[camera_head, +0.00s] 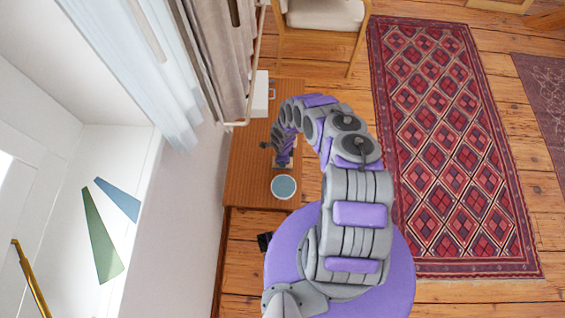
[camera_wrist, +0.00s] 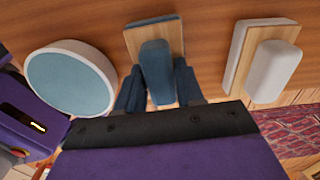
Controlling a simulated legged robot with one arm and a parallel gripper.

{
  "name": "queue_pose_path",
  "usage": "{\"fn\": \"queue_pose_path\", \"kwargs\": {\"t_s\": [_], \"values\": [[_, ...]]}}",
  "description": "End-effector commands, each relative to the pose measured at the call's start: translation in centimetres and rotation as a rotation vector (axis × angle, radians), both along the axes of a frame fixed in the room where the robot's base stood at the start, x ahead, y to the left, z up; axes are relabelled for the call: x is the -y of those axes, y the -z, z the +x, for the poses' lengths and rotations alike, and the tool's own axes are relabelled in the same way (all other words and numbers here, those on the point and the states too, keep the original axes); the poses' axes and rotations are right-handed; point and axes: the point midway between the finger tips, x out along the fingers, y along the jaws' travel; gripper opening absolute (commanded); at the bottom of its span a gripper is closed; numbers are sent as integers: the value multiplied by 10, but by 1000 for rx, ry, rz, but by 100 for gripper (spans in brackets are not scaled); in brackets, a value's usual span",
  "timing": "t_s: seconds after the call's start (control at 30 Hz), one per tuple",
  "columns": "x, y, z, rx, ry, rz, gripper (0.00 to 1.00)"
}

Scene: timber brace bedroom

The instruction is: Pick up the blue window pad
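The blue window pad shows in the wrist view as a blue block-like grip (camera_wrist: 156,62) on a light wooden board with a blue layer along its far edge. My gripper (camera_wrist: 160,75) has one dark finger on each side of the blue grip. The fingers stand apart, with narrow gaps beside the grip; contact is not clear. In the head view my gripper (camera_head: 283,160) is low over the wooden table (camera_head: 250,180), and my arm hides the pad there.
A similar white pad (camera_wrist: 270,68) lies to the right in the wrist view. A round white-rimmed container with a blue top (camera_wrist: 72,78) is close on the left; it also shows in the head view (camera_head: 284,187). A white box (camera_head: 260,93) stands farther back, near the curtain (camera_head: 220,45).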

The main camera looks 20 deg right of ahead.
Motion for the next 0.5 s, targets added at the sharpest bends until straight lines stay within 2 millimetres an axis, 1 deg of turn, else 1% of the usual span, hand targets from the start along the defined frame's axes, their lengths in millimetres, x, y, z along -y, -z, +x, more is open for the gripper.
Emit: {"fn": "queue_pose_path", "kwargs": {"t_s": [0.03, 0.33, 0.5], "values": [[0, 0, 0, 0, 0, 0, 31], [0, 0, 0, 0, 0, 0, 3], [0, 0, 0, 0, 0, 0, 3]]}}
